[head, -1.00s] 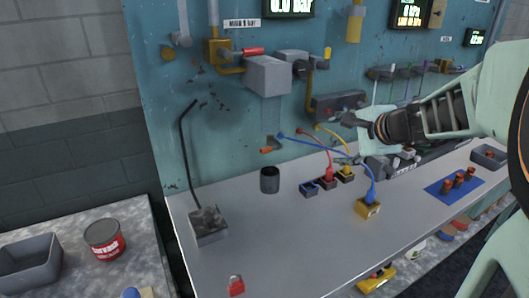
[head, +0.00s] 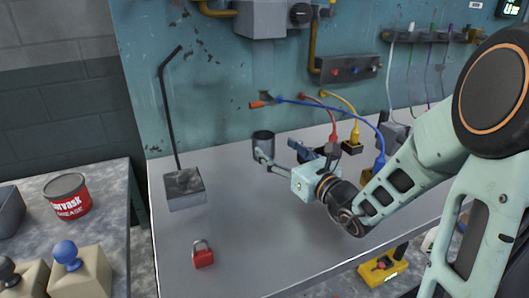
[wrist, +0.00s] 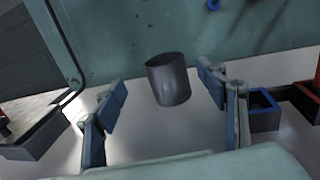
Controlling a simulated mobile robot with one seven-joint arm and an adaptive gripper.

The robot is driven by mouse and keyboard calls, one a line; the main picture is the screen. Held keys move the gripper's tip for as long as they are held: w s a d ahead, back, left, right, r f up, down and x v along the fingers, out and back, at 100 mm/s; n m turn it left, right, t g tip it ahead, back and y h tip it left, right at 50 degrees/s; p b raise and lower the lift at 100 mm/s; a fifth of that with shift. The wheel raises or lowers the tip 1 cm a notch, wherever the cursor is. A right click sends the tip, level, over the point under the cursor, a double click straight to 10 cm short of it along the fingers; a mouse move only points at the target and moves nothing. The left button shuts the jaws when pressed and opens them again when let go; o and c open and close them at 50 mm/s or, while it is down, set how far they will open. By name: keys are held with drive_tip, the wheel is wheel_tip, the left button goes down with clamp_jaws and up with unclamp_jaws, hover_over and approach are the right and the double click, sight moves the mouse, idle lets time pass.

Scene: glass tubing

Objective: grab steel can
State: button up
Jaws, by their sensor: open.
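The steel can (head: 263,144) is a dark grey open-topped cylinder. It stands on the grey bench near the teal back panel. In the wrist view the can (wrist: 168,80) shows between the two fingers, beyond their tips, and looks slightly tilted there. My gripper (head: 281,150) is open and empty, reaching over the bench towards the can from the right. One finger overlaps the can's lower edge in the head view; I cannot tell whether they touch. The fingers also frame the can in the wrist view (wrist: 161,90).
Left of the can, a bent black rod rises from a grey block (head: 184,187). Coloured plugs and cables, including a yellow plug (head: 353,145), stand right and behind. A red padlock (head: 203,254) lies at the front. A red grease tin (head: 68,195) stands on the left table.

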sight(270, 140)
drive_tip(key=x, duration=0.2)
drive_tip(key=b+x, duration=0.1)
drive_tip(key=x, duration=0.5)
drive_tip(key=shift+w+d+f+b, duration=0.15)
drive_tip(key=shift+w+d+b, duration=0.05)
drive_tip(key=shift+d+b, duration=0.15)
drive_tip(key=c, duration=1.5)
drive_tip(key=shift+o, duration=0.2)
drive_tip(key=shift+r+p, duration=0.25)
drive_tip(key=shift+p, duration=0.05)
